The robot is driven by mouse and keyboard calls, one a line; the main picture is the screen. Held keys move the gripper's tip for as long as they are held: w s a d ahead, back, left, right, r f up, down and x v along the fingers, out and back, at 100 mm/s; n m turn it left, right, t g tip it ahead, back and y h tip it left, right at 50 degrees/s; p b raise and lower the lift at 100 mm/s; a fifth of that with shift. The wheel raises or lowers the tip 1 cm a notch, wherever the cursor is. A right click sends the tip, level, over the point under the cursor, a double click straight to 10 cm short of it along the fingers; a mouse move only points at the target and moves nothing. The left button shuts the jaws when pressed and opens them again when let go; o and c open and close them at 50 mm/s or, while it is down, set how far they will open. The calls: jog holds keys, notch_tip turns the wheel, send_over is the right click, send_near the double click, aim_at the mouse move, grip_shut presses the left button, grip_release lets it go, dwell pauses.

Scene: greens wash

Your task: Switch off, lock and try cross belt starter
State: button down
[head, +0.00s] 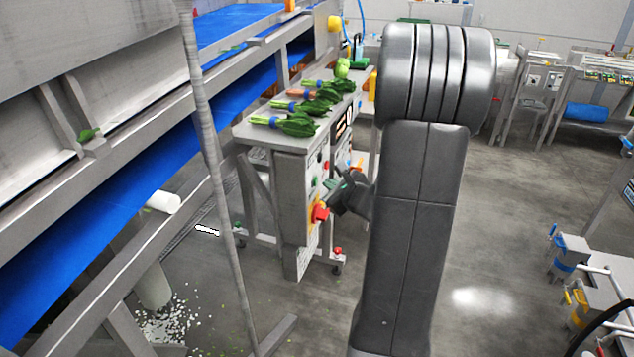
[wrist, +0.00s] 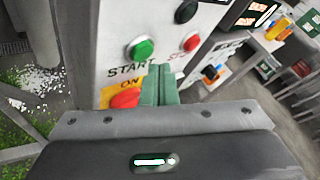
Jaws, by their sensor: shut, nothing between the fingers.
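The starter box (head: 290,195) is a grey panel on the frame of the bench beside the conveyor. In the wrist view it carries a green START button (wrist: 142,48), a red button (wrist: 192,42), a dark knob (wrist: 186,12) and a red rotary handle (wrist: 125,97) on a yellow plate marked ON. The red handle (head: 319,212) also shows in the head view. My gripper (head: 332,190) is shut and empty in front of the panel. In the wrist view its green fingers (wrist: 158,85) are together just right of the handle, hiding part of the plate. I cannot tell if they touch.
Bunches of greens (head: 290,124) lie on the bench top (head: 248,130) above the panel. A blue belt conveyor (head: 110,210) runs along the left. A grey bench (head: 612,285) with blue and yellow items stands at the right. The floor (head: 480,250) between is clear.

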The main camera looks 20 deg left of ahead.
jog(key=shift+a, duration=0.1)
jog(key=shift+a+b, duration=0.3)
jog(key=shift+a, duration=0.45)
dwell(0.9)
jog(key=shift+d, duration=0.1)
jog(key=shift+d+b, duration=0.3)
jog(key=shift+d, duration=0.45)
jog(key=shift+s+d, duration=0.1)
jog(key=shift+d, duration=2.4)
